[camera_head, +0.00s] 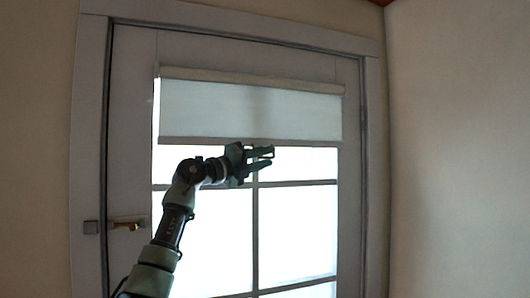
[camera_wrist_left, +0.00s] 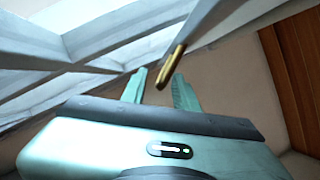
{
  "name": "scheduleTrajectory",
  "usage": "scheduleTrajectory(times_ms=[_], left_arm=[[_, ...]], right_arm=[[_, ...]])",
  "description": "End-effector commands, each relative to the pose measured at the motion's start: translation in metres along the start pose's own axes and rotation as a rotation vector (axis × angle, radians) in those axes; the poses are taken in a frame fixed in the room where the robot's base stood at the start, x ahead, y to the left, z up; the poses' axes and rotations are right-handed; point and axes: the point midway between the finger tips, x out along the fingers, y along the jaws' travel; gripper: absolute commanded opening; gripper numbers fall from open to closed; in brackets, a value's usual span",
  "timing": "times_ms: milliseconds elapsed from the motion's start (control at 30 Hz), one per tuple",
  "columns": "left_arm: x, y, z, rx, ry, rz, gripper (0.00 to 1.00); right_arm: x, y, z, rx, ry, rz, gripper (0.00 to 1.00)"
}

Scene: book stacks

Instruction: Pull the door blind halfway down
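A pale roller blind (camera_head: 250,108) hangs over the upper part of the glazed door, with its bottom edge just above the top row of lit panes. My left gripper (camera_head: 270,157) is just below that bottom edge in the head view, pointing right. In the left wrist view my left gripper (camera_wrist_left: 160,78) has its two greenish fingers apart. A grey bar with a brass-coloured end (camera_wrist_left: 172,66) reaches down to the gap between them; I cannot tell whether it touches a finger or which part it is. My right gripper is not in view.
The door (camera_head: 130,110) is closed in its frame, with a brass handle (camera_head: 128,225) at the lower left. Lit glass panes (camera_head: 297,225) lie below the blind. A plain wall (camera_head: 455,160) stands at the right.

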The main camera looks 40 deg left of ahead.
Motion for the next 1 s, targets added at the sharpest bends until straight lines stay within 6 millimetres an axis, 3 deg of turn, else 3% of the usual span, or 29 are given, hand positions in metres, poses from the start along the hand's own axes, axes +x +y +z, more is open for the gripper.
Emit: scheduleTrajectory(times_ms=[267,367,400,1000], left_arm=[[0.0018,0.0009,-0.0002,0.000,-0.001,0.000,0.30],[0.0017,0.0008,-0.0003,0.000,-0.001,0.000,0.02],[0.0017,0.0009,-0.0003,0.000,0.000,0.000,0.00],[0.0016,0.0012,-0.0003,0.000,0.000,0.002,0.00]], right_arm=[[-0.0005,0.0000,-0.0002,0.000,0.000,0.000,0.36],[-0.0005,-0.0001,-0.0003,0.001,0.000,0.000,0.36],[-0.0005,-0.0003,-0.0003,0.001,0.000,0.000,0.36],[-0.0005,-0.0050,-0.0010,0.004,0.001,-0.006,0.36]])
